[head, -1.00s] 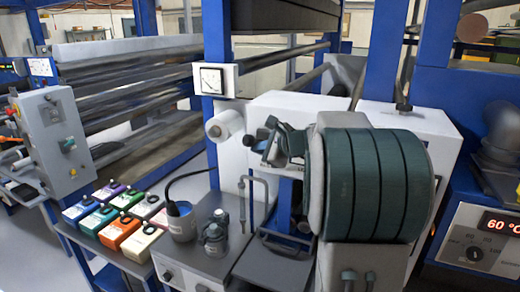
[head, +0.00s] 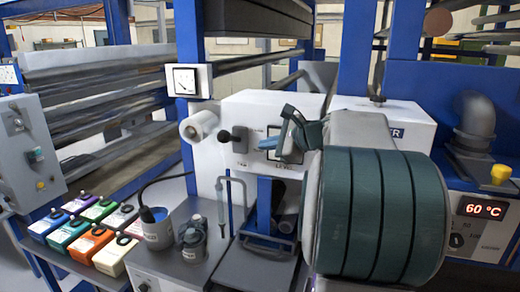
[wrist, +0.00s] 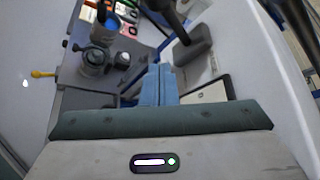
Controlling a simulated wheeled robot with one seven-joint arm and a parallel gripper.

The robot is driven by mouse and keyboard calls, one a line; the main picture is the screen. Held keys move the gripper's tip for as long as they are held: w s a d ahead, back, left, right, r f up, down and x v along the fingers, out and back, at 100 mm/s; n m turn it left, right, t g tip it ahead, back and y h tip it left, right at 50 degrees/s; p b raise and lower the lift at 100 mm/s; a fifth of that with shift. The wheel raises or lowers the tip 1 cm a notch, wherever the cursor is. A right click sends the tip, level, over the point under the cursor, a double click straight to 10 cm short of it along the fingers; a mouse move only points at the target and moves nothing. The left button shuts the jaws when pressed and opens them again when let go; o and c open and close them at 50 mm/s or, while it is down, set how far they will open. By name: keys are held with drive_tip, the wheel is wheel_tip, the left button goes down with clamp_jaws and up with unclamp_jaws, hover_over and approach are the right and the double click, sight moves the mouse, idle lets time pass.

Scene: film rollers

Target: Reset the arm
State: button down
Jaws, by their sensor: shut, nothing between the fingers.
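My gripper (head: 268,143) shows in the head view in front of a white machine box (head: 250,105), with its light-blue fingers pointing left. In the wrist view my gripper (wrist: 160,68) has its two blue fingers together with nothing between them. The fingertips are close to the box's front in the head view; I cannot tell whether they touch it. My large teal and grey arm links fill the right middle of the head view and hide part of the machine behind.
A black knob (head: 238,135) sticks out of the box left of my gripper. At right are a display (head: 482,210) reading 60 °C and a yellow knob (head: 501,174).

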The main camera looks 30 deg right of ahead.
idle(0.4)
drive_tip(key=s+a+f+n+g, duration=0.3)
drive_tip(key=s+a+f+n, duration=0.2)
drive_tip(key=a, duration=0.2)
drive_tip(key=s+a+f+n+g, duration=0.3)
drive_tip(key=s+a+f+n, duration=0.2)
drive_tip(key=s+a, duration=0.15)
drive_tip(key=s+a+f+n+g+h, duration=0.1)
drive_tip(key=s+a+f+n+h, duration=0.1)
drive_tip(key=s+f+n, duration=0.3)
drive_tip(key=s+a+f+n+g+h, duration=0.2)
drive_tip(key=s+f+n+h, duration=0.1)
drive_tip(key=s+f+n, duration=0.2)
drive_tip(key=s+n, duration=0.2)
drive_tip(key=s, duration=0.2)
drive_tip(key=shift+s+a+n+h, duration=0.2)
drive_tip(key=shift+a+n+h, duration=0.05)
drive_tip(key=shift+n+h, duration=0.05)
